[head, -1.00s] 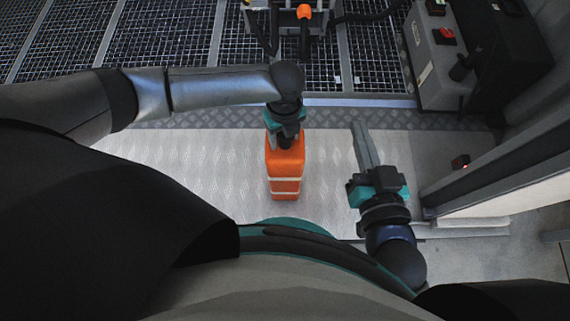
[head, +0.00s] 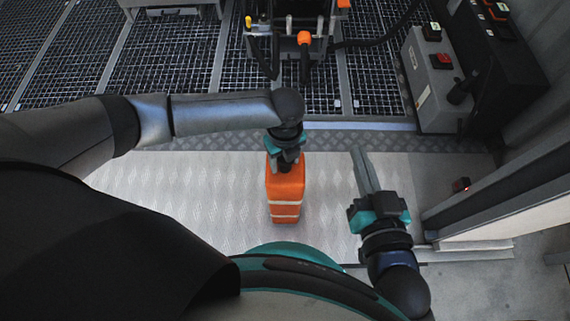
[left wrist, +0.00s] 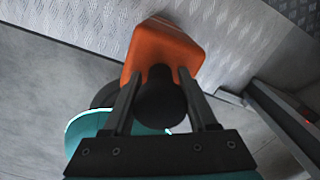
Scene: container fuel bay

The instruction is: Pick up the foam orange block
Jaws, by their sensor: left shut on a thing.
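The foam orange block (head: 286,189), with pale bands across its lower part, is below my left gripper (head: 286,165) in the head view. In the left wrist view the orange block (left wrist: 160,48) is beyond the fingers, with a dark round part (left wrist: 160,98) at its near end. My left gripper (left wrist: 160,90) is shut on this dark part, one finger on each side. Whether the block's underside touches the floor is hidden. My right gripper (head: 364,170) is empty, to the right of the block, its fingers lying together.
The block is over a pale patterned floor plate (head: 190,190). Beyond it are a raised dark edge strip and metal grating (head: 160,70). A post (head: 500,190) is at the right.

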